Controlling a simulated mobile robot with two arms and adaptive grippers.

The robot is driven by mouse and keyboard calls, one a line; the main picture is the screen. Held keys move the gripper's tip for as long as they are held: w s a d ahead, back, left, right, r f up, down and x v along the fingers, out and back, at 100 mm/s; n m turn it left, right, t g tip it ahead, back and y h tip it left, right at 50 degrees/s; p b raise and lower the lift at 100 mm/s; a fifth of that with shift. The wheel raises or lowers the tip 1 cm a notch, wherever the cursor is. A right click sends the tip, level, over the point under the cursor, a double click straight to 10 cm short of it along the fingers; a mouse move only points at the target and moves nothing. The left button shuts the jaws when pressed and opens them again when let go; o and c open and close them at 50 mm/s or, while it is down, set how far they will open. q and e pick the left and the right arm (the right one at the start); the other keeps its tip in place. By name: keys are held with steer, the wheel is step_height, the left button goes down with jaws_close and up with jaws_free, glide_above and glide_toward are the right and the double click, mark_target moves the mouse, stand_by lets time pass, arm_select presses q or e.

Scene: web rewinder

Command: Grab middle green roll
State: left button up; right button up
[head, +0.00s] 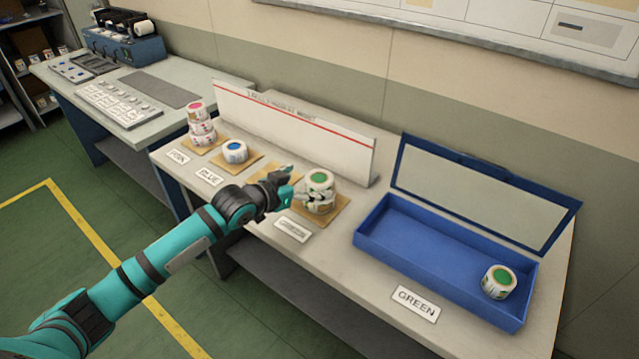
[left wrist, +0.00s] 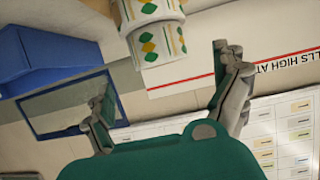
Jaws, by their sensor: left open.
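The green rolls stand in a stack on a tan mat at the middle of the table, with the top green roll (head: 319,180) sitting on a lower green roll (head: 321,205). Both also show in the left wrist view, where the picture looks upside down: the top roll (left wrist: 160,46) and the lower roll (left wrist: 150,10). My left gripper (head: 293,187) is close to the left side of the stack and partly covers it. Its fingers (left wrist: 163,68) are apart, with nothing held between them. Another green roll (head: 499,281) stands in the blue box. My right gripper is out of view.
The open blue box (head: 395,250) with a raised lid (head: 480,190) stands to the right, its left part empty. A pink stack (head: 200,125) and a blue roll (head: 235,151) stand to the left. A white upright board (head: 290,125) runs behind the rolls.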

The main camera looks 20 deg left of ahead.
mark_target(317, 179)
arm_select(q)
steer(key=shift+w+d+f, duration=0.2)
steer(key=shift+w, duration=0.25)
steer(key=x, duration=0.4)
steer(key=shift+w+f, duration=0.15)
steer(key=shift+w, duration=0.05)
steer(key=shift+w+f, duration=0.1)
steer(key=shift+w, duration=0.15)
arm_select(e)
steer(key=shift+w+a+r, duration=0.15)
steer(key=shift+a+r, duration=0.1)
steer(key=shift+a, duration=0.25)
arm_select(q)
steer(key=shift+s, duration=0.1)
steer(key=shift+c, duration=0.3)
steer(key=c, duration=1.3)
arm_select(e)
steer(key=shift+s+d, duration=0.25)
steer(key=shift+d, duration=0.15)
